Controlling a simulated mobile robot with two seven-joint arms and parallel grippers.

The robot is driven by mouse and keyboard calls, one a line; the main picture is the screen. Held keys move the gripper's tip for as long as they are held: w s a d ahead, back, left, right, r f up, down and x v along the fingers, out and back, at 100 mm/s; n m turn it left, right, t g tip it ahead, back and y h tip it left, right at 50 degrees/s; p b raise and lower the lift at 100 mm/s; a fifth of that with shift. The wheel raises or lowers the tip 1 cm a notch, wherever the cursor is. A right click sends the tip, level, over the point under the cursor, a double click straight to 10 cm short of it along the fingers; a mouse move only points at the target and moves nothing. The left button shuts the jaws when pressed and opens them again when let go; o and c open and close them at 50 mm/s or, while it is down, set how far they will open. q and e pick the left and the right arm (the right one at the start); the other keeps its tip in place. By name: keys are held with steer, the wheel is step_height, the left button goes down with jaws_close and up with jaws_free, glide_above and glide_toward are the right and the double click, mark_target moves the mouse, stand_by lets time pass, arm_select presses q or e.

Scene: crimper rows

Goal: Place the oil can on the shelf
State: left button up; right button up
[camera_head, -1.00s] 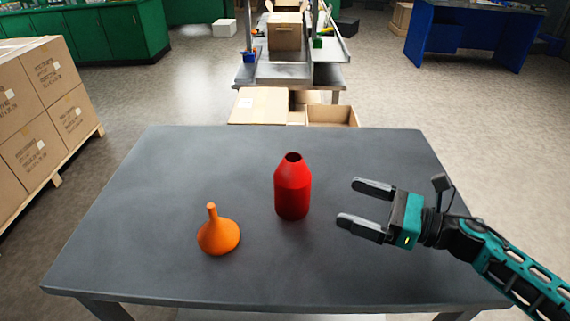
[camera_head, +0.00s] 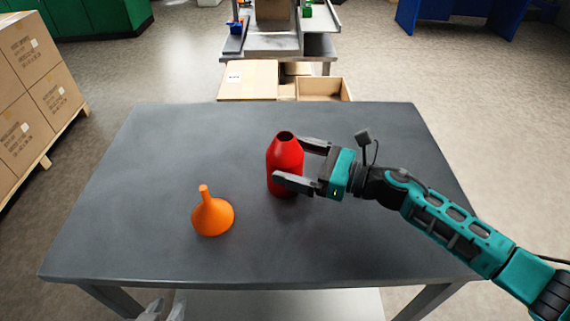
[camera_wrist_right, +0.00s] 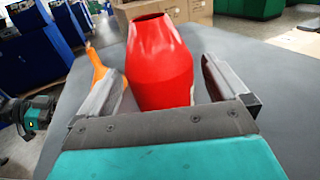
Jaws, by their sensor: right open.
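The oil can is a red bottle-shaped can (camera_head: 284,155) with a dark open top, standing upright on the grey table (camera_head: 130,240). My right gripper (camera_head: 290,160) is open, with one finger on each side of the can. In the right wrist view the can (camera_wrist_right: 160,65) stands between the two spread fingers (camera_wrist_right: 158,88), with a gap showing on the right side. Two pale fingertips of my left gripper (camera_head: 164,308) show apart at the bottom edge of the head view. I cannot tell which surface is the task's shelf.
An orange funnel (camera_head: 212,214) stands on the table left of the can. A pale lower surface (camera_head: 290,305) shows under the table's front edge. The table's right side is clear.

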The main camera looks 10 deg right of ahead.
steer(key=x, duration=0.2)
steer(key=shift+w+a, duration=0.15)
steer(key=shift+a, duration=0.1)
steer(key=c, duration=1)
steer(key=shift+c, duration=0.8)
steer(key=shift+d+r, duration=0.1)
steer(key=shift+r, duration=0.05)
